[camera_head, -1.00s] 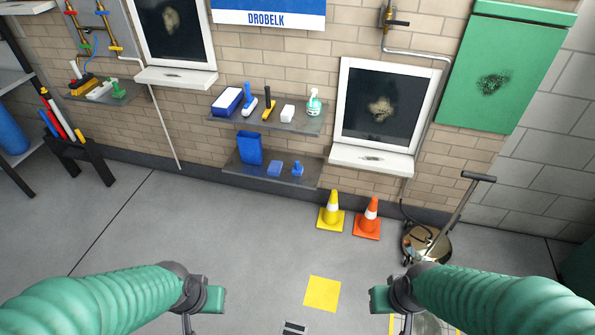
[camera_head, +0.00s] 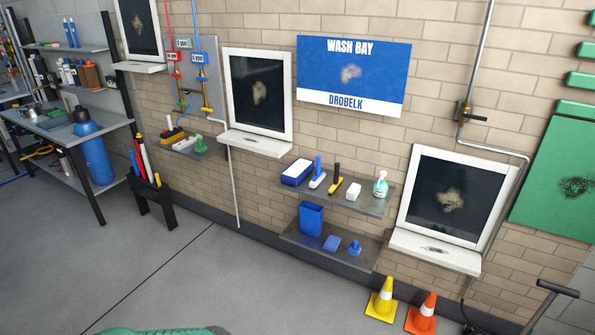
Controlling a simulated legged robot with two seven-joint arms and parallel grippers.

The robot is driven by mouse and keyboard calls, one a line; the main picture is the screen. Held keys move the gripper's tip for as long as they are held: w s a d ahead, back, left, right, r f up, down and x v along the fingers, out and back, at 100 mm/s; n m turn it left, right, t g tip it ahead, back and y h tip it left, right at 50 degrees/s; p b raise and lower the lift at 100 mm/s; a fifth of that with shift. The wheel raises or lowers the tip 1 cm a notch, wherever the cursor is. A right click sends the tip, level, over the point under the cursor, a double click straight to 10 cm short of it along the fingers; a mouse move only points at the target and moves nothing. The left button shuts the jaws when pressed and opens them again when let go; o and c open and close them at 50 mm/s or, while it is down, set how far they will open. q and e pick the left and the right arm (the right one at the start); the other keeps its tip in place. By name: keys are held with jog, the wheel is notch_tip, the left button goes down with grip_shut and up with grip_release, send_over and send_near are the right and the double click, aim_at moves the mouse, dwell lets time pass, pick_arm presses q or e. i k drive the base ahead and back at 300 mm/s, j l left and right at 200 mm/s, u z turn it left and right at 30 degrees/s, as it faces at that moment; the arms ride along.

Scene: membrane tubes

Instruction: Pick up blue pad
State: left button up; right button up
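A small flat blue pad (camera_head: 332,243) lies on the lower grey wall shelf (camera_head: 298,238). It lies between an upright blue container (camera_head: 311,218) on its left and a small blue item with a knob (camera_head: 355,247) on its right. Only a green sliver of my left arm shows at the bottom edge. Neither of my grippers is in view, and nothing of mine touches the pad.
The upper shelf (camera_head: 366,208) above holds brushes, a white block and a spray bottle (camera_head: 381,184). A yellow cone (camera_head: 381,300) and an orange cone (camera_head: 422,314) stand on the floor at the right. The floor in front of the shelves is clear.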

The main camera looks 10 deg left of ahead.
aim_at(355, 249)
jog(key=i+z, duration=0.15)
jog(key=i, duration=0.55)
jog(key=i+j+z, duration=0.15)
jog(key=i, duration=0.5)
jog(key=i+j+z, duration=0.15)
jog(key=i, duration=0.55)
